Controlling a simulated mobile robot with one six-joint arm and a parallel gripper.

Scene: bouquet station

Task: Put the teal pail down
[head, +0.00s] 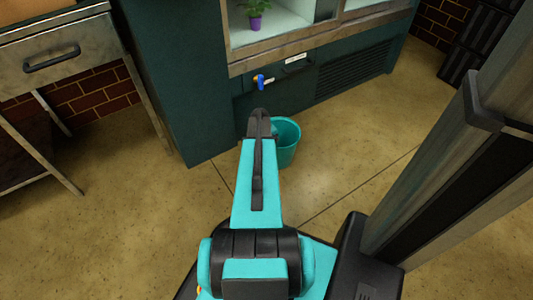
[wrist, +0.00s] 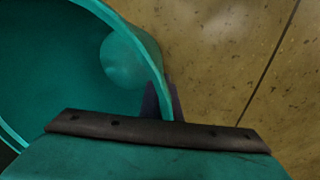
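The teal pail (head: 288,150) is upright in the head view, in front of the dark green cabinet and below its tap. My arm covers its left part. In the wrist view the pail (wrist: 60,75) fills the upper left, with its open mouth and a rounded bulge at the rim. My gripper (wrist: 163,104) is at the rim, with dark finger parts on both sides of the pail wall, and appears shut on it. The head view hides the fingers behind my arm. I cannot tell whether the pail's bottom touches the floor.
A tap with a blue handle (head: 260,81) juts from the cabinet (head: 180,75). A potted plant (head: 256,15) stands inside it. A metal table with a drawer (head: 60,60) is at the left. Bare floor (head: 120,225) lies left of my arm.

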